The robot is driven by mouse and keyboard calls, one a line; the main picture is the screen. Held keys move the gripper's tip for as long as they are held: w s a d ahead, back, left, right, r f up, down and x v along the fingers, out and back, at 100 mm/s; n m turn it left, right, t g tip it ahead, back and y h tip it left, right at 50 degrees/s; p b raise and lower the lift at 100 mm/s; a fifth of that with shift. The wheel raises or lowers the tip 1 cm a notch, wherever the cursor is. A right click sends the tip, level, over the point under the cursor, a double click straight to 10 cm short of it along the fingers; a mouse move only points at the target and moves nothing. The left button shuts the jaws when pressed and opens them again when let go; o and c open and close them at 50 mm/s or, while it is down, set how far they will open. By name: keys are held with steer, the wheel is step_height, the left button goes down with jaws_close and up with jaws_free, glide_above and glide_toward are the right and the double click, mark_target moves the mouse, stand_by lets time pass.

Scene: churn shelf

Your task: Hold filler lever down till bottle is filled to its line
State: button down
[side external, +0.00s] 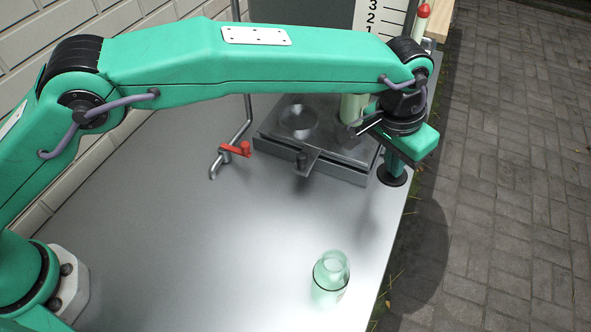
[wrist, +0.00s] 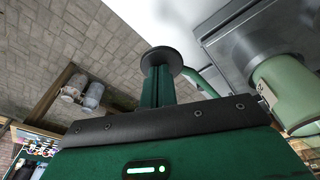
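A clear pale-green glass bottle (side external: 331,278) stands upright and apart on the steel table, near its front right edge. My gripper (side external: 392,175) is at the table's right edge, well away from both bottle and lever. In the wrist view my gripper (wrist: 160,60) shows as a green post with a black disc at its end, its halves together, with nothing visible held.
A steel platform (side external: 325,145) with a round recess and a front tab lies at the back. A numbered scale (side external: 378,18) rises behind. The table's front middle is clear. Brick paving lies right.

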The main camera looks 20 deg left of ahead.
steer(key=shift+r, duration=1)
step_height(320, 180, up, 6)
stand_by(0.6)
steer(key=shift+w+a, duration=0.1)
